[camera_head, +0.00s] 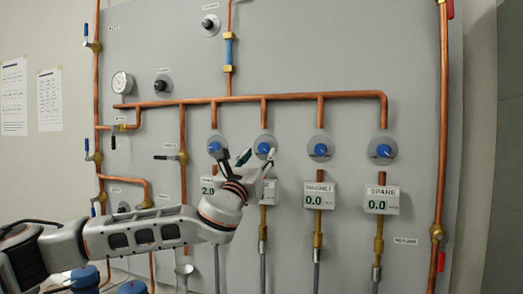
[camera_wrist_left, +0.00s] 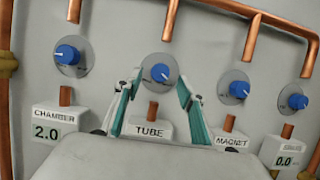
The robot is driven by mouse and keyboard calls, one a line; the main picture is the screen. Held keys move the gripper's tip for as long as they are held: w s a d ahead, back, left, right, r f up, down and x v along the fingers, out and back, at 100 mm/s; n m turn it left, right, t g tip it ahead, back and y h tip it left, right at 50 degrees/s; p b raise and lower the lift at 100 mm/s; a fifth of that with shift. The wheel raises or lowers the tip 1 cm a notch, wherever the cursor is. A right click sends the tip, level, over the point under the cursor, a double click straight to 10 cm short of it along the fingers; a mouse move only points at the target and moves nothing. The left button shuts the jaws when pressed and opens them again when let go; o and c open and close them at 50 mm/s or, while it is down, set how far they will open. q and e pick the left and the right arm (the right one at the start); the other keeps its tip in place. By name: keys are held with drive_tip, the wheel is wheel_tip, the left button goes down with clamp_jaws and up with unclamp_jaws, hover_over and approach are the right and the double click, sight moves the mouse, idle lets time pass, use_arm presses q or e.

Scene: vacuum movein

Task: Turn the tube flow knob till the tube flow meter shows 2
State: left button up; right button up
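The tube flow knob (camera_head: 264,147) is a blue knob on a round grey plate, second from the left in the row. It also shows in the left wrist view (camera_wrist_left: 160,72), between and just beyond my left gripper's fingertips. My left gripper (camera_head: 258,157) is open, with one fingertip on either side of the knob; I cannot tell if they touch it. The gripper also fills the lower middle of the left wrist view (camera_wrist_left: 160,84). The tube flow meter (camera_wrist_left: 146,129) shows its TUBE label, but its reading is hidden behind my gripper. My right gripper is out of view.
The chamber knob (camera_wrist_left: 68,54) is left of the tube knob, and its meter (camera_wrist_left: 58,126) reads 2.0. The magnet meter (camera_head: 319,195) and spare meter (camera_head: 381,199) read 0.0. A copper pipe (camera_head: 290,97) runs above the knobs.

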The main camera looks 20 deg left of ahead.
sight(264, 148)
use_arm(q)
drive_tip(key=shift+x, duration=1.15)
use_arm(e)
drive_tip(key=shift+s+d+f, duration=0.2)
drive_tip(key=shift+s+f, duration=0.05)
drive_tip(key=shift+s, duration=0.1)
use_arm(q)
drive_tip(key=c, duration=1.1)
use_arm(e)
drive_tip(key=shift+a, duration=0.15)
use_arm(q)
drive_tip(key=shift+f+n, duration=0.1)
drive_tip(key=shift+n, duration=0.3)
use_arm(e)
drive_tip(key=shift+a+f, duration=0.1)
